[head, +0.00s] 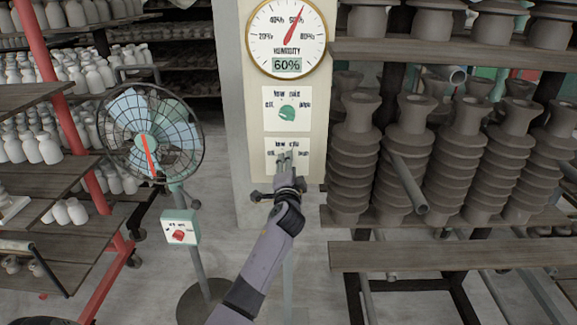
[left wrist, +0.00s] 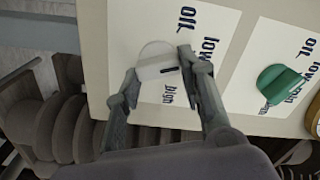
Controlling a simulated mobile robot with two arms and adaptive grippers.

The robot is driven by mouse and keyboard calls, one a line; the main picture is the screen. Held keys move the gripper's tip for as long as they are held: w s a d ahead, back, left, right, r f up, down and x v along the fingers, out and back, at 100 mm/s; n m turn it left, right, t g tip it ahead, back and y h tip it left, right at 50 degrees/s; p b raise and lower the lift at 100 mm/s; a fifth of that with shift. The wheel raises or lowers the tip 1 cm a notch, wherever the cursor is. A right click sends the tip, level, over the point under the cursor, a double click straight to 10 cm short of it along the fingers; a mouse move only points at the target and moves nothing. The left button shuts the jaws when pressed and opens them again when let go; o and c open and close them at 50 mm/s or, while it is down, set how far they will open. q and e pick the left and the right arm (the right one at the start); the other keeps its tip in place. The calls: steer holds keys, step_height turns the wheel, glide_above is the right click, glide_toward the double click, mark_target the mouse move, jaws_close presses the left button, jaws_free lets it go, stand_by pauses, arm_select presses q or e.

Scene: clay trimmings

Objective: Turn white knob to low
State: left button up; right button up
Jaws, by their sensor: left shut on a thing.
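The white knob (left wrist: 155,57) is on a white label panel with the words off, low and high around it in the left wrist view. A short dark mark on the knob lies on its right side, close to the right-hand finger. My left gripper (head: 286,160) is at the lower label panel (head: 272,144) of the post in the head view, and it hides most of the knob there. In the left wrist view its two fingers (left wrist: 158,68) are on either side of the knob, shut on it. My right gripper is not in view.
A green knob (head: 288,113) sits on the panel above, below a humidity gauge (head: 287,38) reading 60%. A fan (head: 150,135) with a red-knob box (head: 180,228) stands at left. Shelves of white bottles (head: 50,148) and brown ribbed clay pieces (head: 410,160) flank the post.

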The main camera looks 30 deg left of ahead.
arm_select(q)
steer(key=shift+d, duration=0.1)
steer(key=o, duration=1)
steer(key=shift+d, duration=0.1)
steer(key=shift+o, duration=0.7)
steer(key=v, duration=1.2)
steer(key=shift+f, duration=0.15)
